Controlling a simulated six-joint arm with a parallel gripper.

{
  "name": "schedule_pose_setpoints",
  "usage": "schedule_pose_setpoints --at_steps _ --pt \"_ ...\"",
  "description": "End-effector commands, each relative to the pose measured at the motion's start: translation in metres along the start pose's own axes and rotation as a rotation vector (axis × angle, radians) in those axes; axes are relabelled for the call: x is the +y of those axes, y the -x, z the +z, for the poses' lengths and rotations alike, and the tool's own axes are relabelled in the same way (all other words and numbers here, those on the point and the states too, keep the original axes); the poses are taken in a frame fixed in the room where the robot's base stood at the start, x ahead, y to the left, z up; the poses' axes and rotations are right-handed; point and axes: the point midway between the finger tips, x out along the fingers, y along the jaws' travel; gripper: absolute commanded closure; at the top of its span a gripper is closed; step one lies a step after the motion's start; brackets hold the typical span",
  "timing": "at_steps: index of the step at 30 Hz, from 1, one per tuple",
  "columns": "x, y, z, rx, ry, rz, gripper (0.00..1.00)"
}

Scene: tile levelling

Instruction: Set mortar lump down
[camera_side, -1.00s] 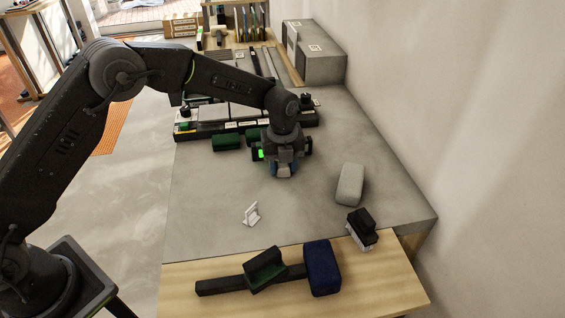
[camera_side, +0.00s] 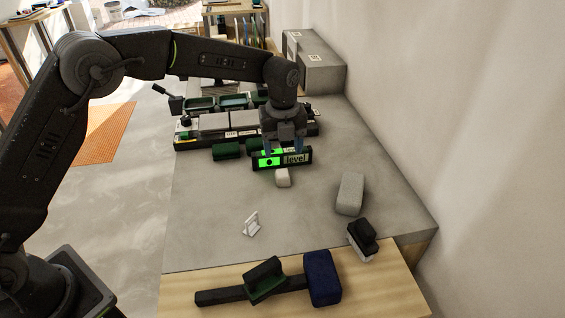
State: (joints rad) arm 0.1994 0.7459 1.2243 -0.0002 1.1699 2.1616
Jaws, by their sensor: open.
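A small pale lump, which looks like the mortar lump (camera_side: 282,178), rests on the grey slab (camera_side: 215,200), just in front of the level display. My gripper (camera_side: 284,146) is open above and behind the lump, apart from it. Its fingertips are partly hidden by the black display with a green panel and the word "level" (camera_side: 296,158). A larger grey rounded block (camera_side: 350,193) lies on the slab to the right.
A dark green block (camera_side: 226,151) sits left of my gripper, before a row of grey tiles (camera_side: 214,122). A white clip (camera_side: 251,223), a black-and-white brush (camera_side: 362,240), a green-handled float (camera_side: 264,279) and a blue block (camera_side: 322,278) are nearer. The slab's front left is clear.

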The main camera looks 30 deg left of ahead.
Motion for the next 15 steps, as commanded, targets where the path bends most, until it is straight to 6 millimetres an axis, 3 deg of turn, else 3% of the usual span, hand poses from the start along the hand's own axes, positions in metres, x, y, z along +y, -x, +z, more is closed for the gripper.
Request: schedule_pose_setpoints --at_steps 6,15 --pt "0.0 0.029 0.0 0.0 0.0 0.0 0.37" --pt "0.001 0.038 0.0 -0.001 0.008 -0.001 0.37"
